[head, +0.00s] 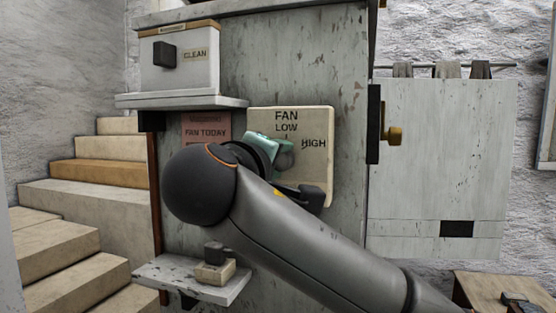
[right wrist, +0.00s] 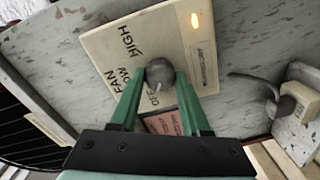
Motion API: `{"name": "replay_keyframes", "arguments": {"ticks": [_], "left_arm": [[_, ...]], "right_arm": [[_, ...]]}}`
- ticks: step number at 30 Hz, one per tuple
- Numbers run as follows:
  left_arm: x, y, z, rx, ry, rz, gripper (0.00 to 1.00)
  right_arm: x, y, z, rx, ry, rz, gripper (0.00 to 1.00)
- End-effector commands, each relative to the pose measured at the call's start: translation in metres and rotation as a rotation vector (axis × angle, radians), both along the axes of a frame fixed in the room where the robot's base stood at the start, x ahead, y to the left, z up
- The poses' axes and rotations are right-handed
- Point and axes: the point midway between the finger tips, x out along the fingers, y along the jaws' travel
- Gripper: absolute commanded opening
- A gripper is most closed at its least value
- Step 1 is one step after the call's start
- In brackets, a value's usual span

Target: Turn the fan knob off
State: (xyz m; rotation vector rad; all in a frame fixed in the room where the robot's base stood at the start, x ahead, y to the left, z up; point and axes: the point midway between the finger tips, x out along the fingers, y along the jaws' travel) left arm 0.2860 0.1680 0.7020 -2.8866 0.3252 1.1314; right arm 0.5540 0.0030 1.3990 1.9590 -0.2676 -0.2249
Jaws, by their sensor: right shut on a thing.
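The fan panel (head: 318,180) is a cream plate on the grey wall board, marked FAN, LOW and HIGH. In the right wrist view the fan panel (right wrist: 120,60) also carries the word OFF, partly between my fingers. The round grey fan knob (right wrist: 160,72) sits between the green fingertips of my right gripper (right wrist: 160,82), which is shut on it. A thin pale mark shows on the knob's lower edge in that view, on the OFF side. In the head view my right gripper (head: 282,152) hides most of the knob. My left gripper is not in view.
A CLEAN switch box (head: 190,62) stands on a shelf at upper left. A red FAN TODAY notice (head: 205,124) hangs below. A small shelf (head: 165,270) holds a block. Stairs (head: 105,195) rise at left.

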Motion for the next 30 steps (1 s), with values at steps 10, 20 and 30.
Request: {"name": "replay_keyframes", "arguments": {"ticks": [10, 20, 30], "left_arm": [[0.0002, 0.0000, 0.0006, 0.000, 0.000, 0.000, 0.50], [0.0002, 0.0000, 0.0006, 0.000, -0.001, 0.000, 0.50], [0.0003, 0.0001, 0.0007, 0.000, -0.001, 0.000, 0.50]], "right_arm": [[-0.0001, 0.0007, -0.0006, -0.048, 0.017, 0.002, 0.00], [-0.0002, 0.0008, -0.0007, -0.049, 0.017, 0.002, 0.49], [-0.0002, 0.0005, -0.0002, -0.047, 0.016, 0.001, 0.77]]}}
